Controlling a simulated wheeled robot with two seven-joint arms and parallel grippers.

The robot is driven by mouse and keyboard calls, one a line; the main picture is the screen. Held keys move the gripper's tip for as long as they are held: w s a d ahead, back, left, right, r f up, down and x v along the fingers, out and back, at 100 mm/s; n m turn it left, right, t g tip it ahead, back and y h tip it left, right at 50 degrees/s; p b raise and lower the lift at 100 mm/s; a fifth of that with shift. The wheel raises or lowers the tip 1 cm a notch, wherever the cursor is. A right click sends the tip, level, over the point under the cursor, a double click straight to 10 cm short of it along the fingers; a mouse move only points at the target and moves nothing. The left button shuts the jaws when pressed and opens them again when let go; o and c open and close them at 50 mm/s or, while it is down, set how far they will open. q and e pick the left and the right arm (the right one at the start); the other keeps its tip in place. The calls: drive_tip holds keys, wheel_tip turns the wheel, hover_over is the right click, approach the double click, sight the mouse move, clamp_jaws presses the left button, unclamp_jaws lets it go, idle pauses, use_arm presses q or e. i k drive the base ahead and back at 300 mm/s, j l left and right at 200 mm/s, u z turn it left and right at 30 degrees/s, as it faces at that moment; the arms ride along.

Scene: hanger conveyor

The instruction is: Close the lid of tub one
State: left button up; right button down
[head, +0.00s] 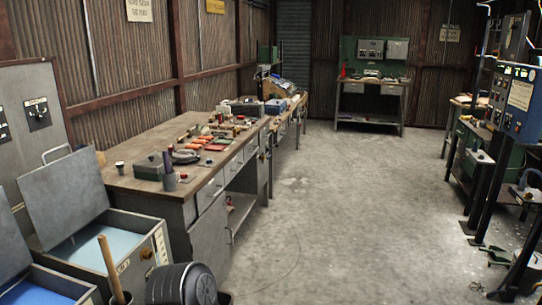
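Two grey metal tubs stand at the lower left. The farther tub (140,258) holds pale blue liquid, and its grey lid (62,197) is raised with a handle on its top edge. The nearer tub (88,298) holds brighter blue liquid and is cut off by the picture's edge. Its grey lid (10,240) is also raised and only partly in view. The markings on the tub fronts are too small to read, so I cannot tell which is tub one. Neither of my grippers is in view.
A black ribbed round object (183,285) and a wooden handle (108,265) stand in front of the tubs. A long workbench (140,184) with tools lies behind them. Machines (516,100) line the right side. The middle floor (340,210) is clear.

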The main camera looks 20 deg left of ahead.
sight(62, 196)
drive_tip(key=i, duration=1.75)
drive_tip(key=u, duration=3.75)
